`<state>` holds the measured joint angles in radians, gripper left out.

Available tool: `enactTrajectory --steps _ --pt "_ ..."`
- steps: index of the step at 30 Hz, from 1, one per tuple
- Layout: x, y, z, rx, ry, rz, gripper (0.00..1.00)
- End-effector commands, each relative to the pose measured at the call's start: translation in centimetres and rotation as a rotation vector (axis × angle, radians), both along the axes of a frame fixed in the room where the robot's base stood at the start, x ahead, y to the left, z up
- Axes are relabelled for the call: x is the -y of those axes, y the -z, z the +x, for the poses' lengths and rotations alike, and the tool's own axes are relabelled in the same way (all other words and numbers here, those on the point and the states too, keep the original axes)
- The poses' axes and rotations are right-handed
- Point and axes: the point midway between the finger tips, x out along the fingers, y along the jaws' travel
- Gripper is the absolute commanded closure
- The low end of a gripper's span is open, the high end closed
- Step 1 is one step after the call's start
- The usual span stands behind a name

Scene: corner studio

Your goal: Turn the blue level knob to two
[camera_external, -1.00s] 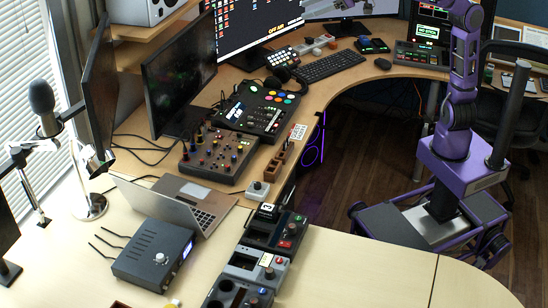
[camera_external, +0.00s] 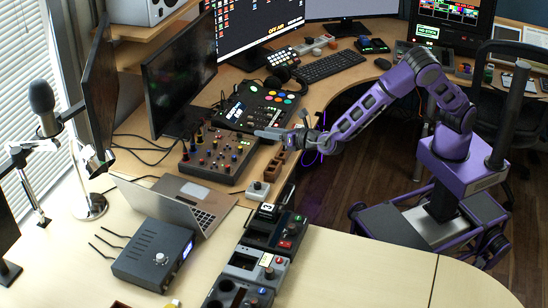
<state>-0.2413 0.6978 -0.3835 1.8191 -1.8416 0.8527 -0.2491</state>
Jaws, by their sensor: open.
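My gripper appears to be above the panel, and I see no contact with a knob.
A black control deck (camera_external: 262,108) with coloured buttons lies behind the mixer. An open laptop (camera_external: 185,200), a small grey knob box (camera_external: 258,190) and a dark box with antennas (camera_external: 153,256) stand nearer. A row of modules (camera_external: 262,262) runs along the front. Bare desk lies at right.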

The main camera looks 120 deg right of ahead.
Motion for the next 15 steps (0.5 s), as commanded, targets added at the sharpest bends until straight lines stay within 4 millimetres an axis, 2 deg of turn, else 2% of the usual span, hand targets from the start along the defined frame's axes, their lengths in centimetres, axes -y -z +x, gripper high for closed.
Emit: enactTrajectory --steps 1,3,6,9,15 --pt "1.2 4.0 -1.1 -0.112 -0.018 -0.014 0.46" --pt "1.9 7.9 -2.2 -0.228 -0.053 -0.025 0.46" --pt "2.3 11.6 -3.5 -0.335 -0.093 -0.029 0.46" --pt "2.5 13.3 -4.0 -0.384 -0.114 -0.030 0.46" --pt "4.0 14.3 -3.2 -0.391 -0.116 -0.031 0.46"
